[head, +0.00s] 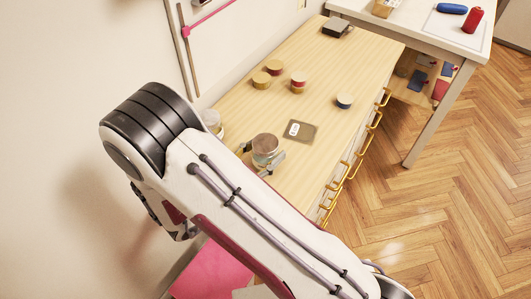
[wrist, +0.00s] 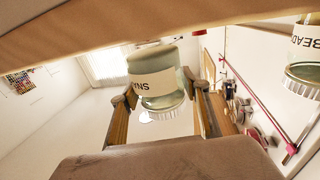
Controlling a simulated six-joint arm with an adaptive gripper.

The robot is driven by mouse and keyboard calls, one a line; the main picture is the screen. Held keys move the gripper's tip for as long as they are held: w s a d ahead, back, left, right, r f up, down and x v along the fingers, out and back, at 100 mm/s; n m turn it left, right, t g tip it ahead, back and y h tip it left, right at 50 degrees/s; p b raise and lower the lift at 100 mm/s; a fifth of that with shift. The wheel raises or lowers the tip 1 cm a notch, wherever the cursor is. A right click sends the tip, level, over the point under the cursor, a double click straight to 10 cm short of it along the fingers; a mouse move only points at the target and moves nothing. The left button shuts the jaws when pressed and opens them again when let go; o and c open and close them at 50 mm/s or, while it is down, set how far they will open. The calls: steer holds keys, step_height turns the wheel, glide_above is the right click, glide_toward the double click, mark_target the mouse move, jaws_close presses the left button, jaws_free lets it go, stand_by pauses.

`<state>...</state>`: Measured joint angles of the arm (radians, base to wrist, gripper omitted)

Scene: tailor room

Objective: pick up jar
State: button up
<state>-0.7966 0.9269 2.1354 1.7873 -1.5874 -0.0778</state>
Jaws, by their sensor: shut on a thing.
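A glass jar (head: 266,144) with a pale label stands upright between the fingers of my gripper (head: 262,154), over the near end of the wooden dresser top (head: 330,85). In the wrist view, the labelled jar (wrist: 158,80) appears upside down, with its white ridged lid towards the bottom of the picture. The fingers of my gripper (wrist: 165,103) are shut on its two sides. I cannot tell whether the jar's base touches the dresser. My arm hides part of the near end in the head view.
A second jar (head: 212,121) stands at the left by the wall; its "BEAD" label shows in the wrist view (wrist: 306,50). A grey-brown flat piece (head: 300,130) lies right of the held jar. Several ribbon spools (head: 298,83) stand farther back. A white table (head: 420,25) adjoins the far end.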

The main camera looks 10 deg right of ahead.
steer(key=shift+r, duration=4.15)
steer(key=shift+d, duration=0.15)
